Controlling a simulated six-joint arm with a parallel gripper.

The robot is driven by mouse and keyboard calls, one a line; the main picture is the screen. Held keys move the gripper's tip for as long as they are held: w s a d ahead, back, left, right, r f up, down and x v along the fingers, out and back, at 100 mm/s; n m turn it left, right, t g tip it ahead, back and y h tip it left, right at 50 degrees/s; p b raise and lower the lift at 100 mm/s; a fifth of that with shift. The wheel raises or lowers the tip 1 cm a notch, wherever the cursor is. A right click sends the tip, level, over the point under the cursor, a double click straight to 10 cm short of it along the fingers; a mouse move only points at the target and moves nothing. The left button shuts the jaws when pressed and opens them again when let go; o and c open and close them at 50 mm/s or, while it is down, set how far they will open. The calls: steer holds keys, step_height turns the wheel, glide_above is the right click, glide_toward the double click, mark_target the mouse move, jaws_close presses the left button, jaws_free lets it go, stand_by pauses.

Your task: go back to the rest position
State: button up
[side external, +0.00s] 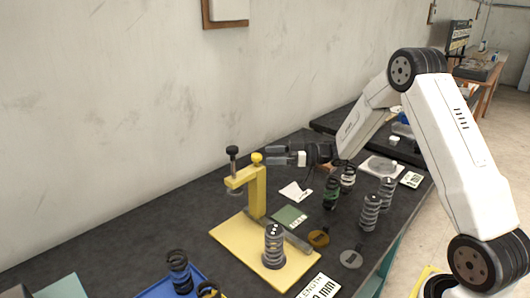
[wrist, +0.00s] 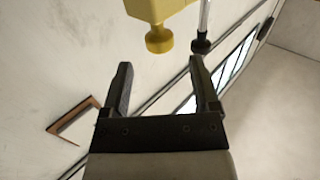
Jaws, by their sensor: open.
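My gripper (side external: 270,156) is open and empty in the side view. It is held level above the bench, with its fingertips pointing left close to the yellow knob of a yellow clamp stand (side external: 257,192). I cannot tell whether they touch. In the wrist view the two dark fingers of my gripper (wrist: 158,68) stand apart with nothing between them. The clamp's yellow top (wrist: 158,12) shows beyond them, with a dark-tipped rod (wrist: 203,25) beside it.
A coil spring (side external: 274,247) stands upright on the yellow board (side external: 235,243) under the clamp. More springs (side external: 370,212) stand to the right, below my arm. A blue tray (side external: 158,291) holds springs at the front left. The air above the bench's left part is clear.

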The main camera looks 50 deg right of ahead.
steer(key=shift+s+d, duration=0.4)
steer(key=shift+s, duration=0.05)
steer(key=w+a+m+t+h, duration=0.1)
steer(key=m+h, duration=0.1)
steer(key=a+r+m+t+h, duration=0.1)
steer(key=m, duration=0.1)
steer(key=w+a+r+m+h, duration=0.1)
steer(key=m+h, duration=0.1)
steer(key=shift+w+r+t+h, duration=0.15)
steer(key=shift+w+t+h, duration=0.15)
steer(key=shift+w+t, duration=0.1)
steer(key=shift+a+m+h, duration=0.1)
steer(key=shift+m+h, duration=0.5)
steer(key=s+a+f+g+h, duration=0.2)
steer(key=s+f+g, duration=0.1)
steer(key=s, duration=0.5)
steer(key=s+a+f+m+g+h, duration=0.1)
steer(key=s+a+f+g+h, duration=0.1)
steer(key=s+g, duration=0.3)
steer(key=s+a+f+g+h, duration=0.2)
steer(key=s+f+g, duration=0.2)
steer(key=s, duration=0.7)
steer(key=shift+s+a+m+g, duration=0.15)
steer(key=shift+s+m+g, duration=0.25)
steer(key=shift+g, duration=0.1)
